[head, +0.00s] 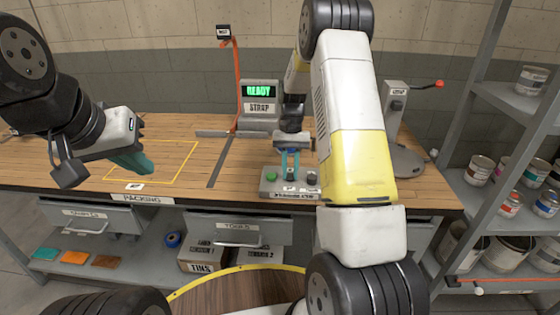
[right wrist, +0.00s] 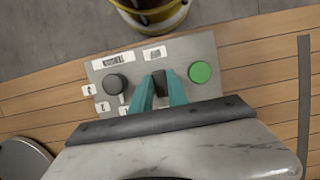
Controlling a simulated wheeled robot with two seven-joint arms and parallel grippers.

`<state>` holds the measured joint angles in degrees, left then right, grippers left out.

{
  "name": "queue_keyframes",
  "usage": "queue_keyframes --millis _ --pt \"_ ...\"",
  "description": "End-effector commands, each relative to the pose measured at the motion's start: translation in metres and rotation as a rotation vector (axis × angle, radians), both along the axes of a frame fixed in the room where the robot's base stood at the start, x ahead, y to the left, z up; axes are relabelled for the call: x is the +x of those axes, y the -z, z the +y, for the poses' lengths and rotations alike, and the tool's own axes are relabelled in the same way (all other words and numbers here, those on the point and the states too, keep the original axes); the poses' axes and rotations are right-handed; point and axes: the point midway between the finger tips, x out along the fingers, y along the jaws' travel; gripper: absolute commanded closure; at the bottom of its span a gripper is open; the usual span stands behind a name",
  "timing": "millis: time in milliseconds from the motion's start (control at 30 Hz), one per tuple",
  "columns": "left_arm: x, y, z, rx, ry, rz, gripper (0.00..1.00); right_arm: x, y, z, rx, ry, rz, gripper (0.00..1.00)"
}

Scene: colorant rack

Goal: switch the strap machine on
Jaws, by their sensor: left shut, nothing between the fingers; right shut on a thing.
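The strap machine (head: 259,122) stands at the back of the bench, with a green lit screen (head: 258,91) reading READY above a STRAP label. The grey control box (head: 268,190) sits at the bench's front edge, with a green button (right wrist: 201,72), a dark knob (right wrist: 115,83) and a dark upright lever or switch (right wrist: 159,76) between them. My right gripper (right wrist: 158,88) points down over the box, shut on that dark switch; it also shows in the head view (head: 290,166). My left gripper (head: 143,164) is shut and empty above the bench at left.
A yellow outlined square (head: 186,162) marks the bench at left. An orange strap (head: 236,80) rises left of the machine. A device with a red-tipped lever (head: 394,100) stands right, beside a shelf rack (head: 500,190) of tins. Drawers (head: 240,228) lie below the front edge.

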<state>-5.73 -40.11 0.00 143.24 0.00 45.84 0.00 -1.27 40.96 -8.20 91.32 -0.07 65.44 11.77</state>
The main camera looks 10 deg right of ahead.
Motion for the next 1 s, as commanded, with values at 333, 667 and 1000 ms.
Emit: queue_keyframes --millis 333,667,1000 --pt "0.000 0.000 0.000 0.000 0.000 0.000 1.00 0.000 0.000 0.000 0.002 0.000 0.006 0.74" --pt "0.000 0.000 0.000 0.000 0.000 0.000 1.00 0.000 0.000 0.000 0.001 0.000 0.005 0.58" --pt "0.000 0.000 0.000 0.000 0.000 0.000 1.00 0.012 -0.034 -0.003 0.001 0.000 0.001 0.58"
